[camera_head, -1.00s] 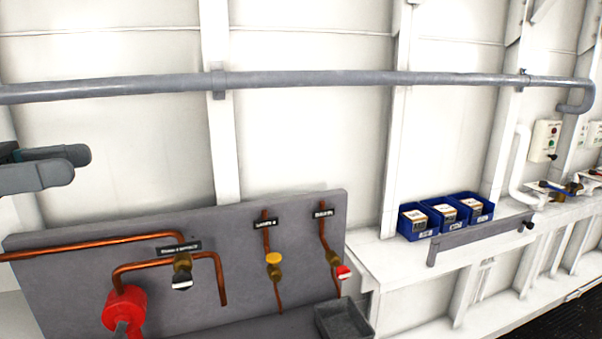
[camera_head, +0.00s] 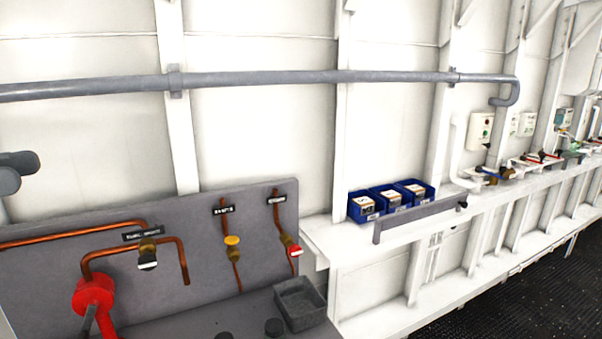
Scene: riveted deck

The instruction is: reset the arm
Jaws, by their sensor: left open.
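The rest of the left arm is out of the picture. My right gripper is not in view.
The panel carries a red fitting (camera_head: 93,297), a yellow-capped valve (camera_head: 233,247) and a red-handled valve (camera_head: 291,246). A grey tray (camera_head: 300,303) stands below. Blue bins (camera_head: 366,212) sit on the white ledge. A grey pipe (camera_head: 300,78) crosses the wall. Dark floor lies lower right.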

